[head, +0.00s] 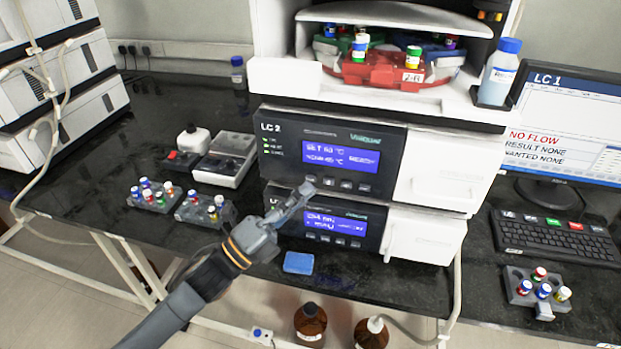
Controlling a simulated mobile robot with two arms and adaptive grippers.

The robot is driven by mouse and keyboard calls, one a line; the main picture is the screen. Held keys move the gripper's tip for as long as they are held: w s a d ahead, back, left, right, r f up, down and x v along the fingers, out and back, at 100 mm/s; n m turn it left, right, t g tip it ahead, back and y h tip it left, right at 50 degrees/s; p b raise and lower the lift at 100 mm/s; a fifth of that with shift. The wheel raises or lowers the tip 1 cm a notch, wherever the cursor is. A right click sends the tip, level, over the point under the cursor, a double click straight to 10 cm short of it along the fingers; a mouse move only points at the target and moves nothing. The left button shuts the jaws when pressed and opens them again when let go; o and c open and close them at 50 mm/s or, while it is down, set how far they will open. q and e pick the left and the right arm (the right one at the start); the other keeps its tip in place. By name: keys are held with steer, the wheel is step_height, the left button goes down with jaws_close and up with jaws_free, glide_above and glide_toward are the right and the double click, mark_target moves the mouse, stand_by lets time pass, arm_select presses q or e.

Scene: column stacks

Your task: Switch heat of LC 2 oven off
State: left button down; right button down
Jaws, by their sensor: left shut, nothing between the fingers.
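The LC 2 oven (420,160) is the upper unit of the middle stack, with a dark front panel labelled LC 2. Its blue display (340,155) shows a SET line and a second temperature line, too blurred to read surely. Three small green lights show at the panel's left. A row of small buttons (346,184) runs under the display. My left gripper (308,185) is shut and empty, its tips at the left end of this button row. I cannot tell whether they touch a button, and they may hide one. My right gripper is not in view.
Below the oven is a unit with a second blue display (333,224), partly behind my left gripper. Vial racks (205,212) and a small device (226,158) stand left. A blue pad (299,263) lies in front. The LC 1 monitor (570,120) and keyboard (555,238) are right.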

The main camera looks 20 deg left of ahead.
arm_select(q)
steer(key=shift+w, duration=0.15)
steer(key=shift+w, duration=0.3)
steer(key=shift+w, duration=0.4)
stand_by(0.7)
steer(key=shift+s, duration=0.9)
steer(key=s, duration=0.5)
steer(key=shift+p, duration=0.35)
stand_by(0.6)
